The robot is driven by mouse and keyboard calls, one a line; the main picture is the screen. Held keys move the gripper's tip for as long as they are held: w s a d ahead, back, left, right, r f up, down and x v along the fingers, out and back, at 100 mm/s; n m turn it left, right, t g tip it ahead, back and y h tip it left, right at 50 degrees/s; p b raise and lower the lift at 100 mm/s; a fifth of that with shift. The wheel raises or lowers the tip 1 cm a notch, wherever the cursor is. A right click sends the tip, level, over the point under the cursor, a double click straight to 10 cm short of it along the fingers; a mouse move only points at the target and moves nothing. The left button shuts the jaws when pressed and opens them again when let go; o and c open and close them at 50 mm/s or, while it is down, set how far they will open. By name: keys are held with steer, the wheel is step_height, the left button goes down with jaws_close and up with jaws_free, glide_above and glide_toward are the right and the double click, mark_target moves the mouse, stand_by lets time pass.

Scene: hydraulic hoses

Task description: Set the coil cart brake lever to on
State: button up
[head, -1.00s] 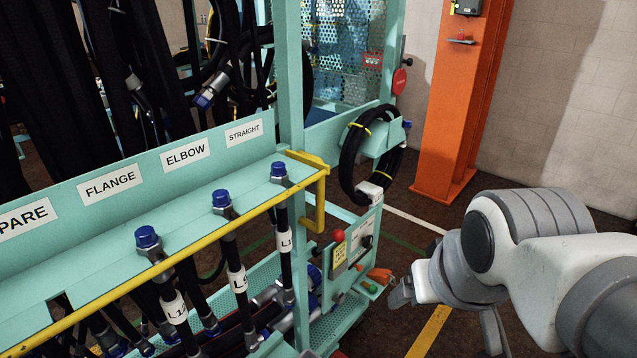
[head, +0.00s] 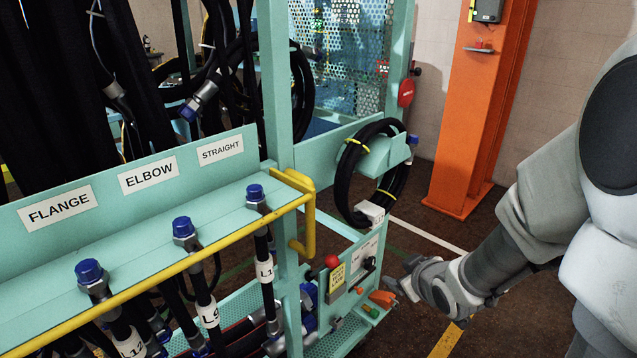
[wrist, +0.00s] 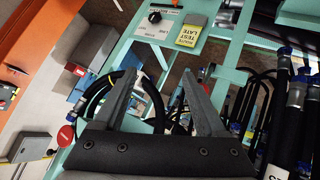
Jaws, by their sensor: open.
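The teal cart's end panel (head: 340,318) carries a red ball knob (head: 332,261), a yellow tag (head: 337,277) and a white plate with a black knob (head: 368,263). I cannot tell which of these is the brake lever, or its setting. In the wrist view the black knob (wrist: 155,17) and yellow tag (wrist: 191,36) show at the top, beyond the fingertips. My gripper (head: 396,282) is just right of the panel, low beside it. In the wrist view my gripper (wrist: 163,75) has its fingers apart, with nothing held between them.
A coiled black hose (head: 372,170) hangs on the cart above the panel. Orange (head: 381,298) and green (head: 370,312) items sit low by the panel. A yellow rail (head: 200,255) runs along the hose rack at left. An orange column (head: 470,120) stands behind. Floor right of the cart is open.

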step_height(320, 180, down, 5)
steer(key=a+n+y, duration=0.1)
steer(key=a+y, duration=0.2)
steer(key=m+t+y+b, duration=0.1)
steer(key=t+y+b, duration=0.4)
steer(key=b, duration=0.2)
glide_toward(322, 269)
step_height(322, 269, up, 3)
steer(key=d, duration=0.2)
steer(key=shift+s+a+r+b, duration=0.1)
steer(key=shift+s+a+b, duration=0.05)
steer(key=shift+b, duration=0.8)
steer(key=b, duration=0.2)
steer(key=shift+a+b, duration=0.25)
steer(key=shift+b, duration=0.1)
steer(key=x, duration=1.2)
steer(key=shift+d+r, duration=0.15)
steer(key=shift+r, duration=0.3)
